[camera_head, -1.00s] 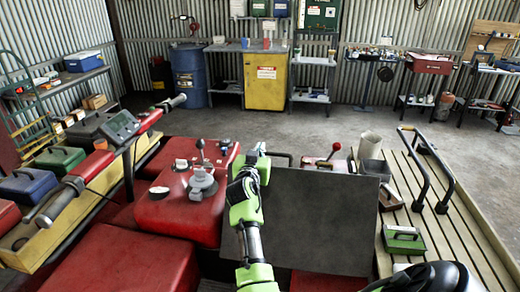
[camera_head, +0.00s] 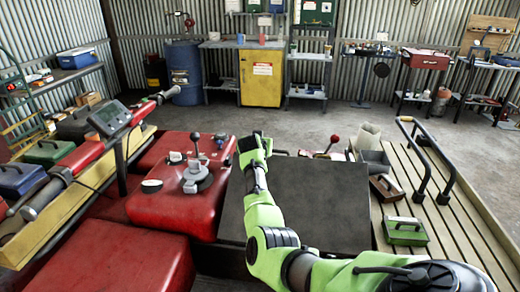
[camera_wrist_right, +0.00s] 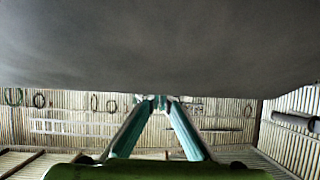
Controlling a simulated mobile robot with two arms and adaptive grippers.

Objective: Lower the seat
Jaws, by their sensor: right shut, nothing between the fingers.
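The seat is a dark grey panel (camera_head: 322,200) in the middle of the head view, beside the red fuel-tank-like body (camera_head: 180,205). It looks close to flat; whether it rests fully down I cannot tell. My right arm crosses over it from the lower right. My right gripper (camera_head: 252,146) is at the seat's far left corner, shut and empty. In the right wrist view the fingertips (camera_wrist_right: 159,101) meet just below the seat's broad grey face (camera_wrist_right: 160,45), which fills the top; contact is unclear. My left gripper is not in view.
A red-knobbed lever (camera_head: 334,141) stands behind the seat. Right of it is a slatted deck (camera_head: 450,215) with a black rail (camera_head: 426,160) and a green box (camera_head: 405,230). A handlebar with a display (camera_head: 112,116) is at left. The concrete floor behind is open.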

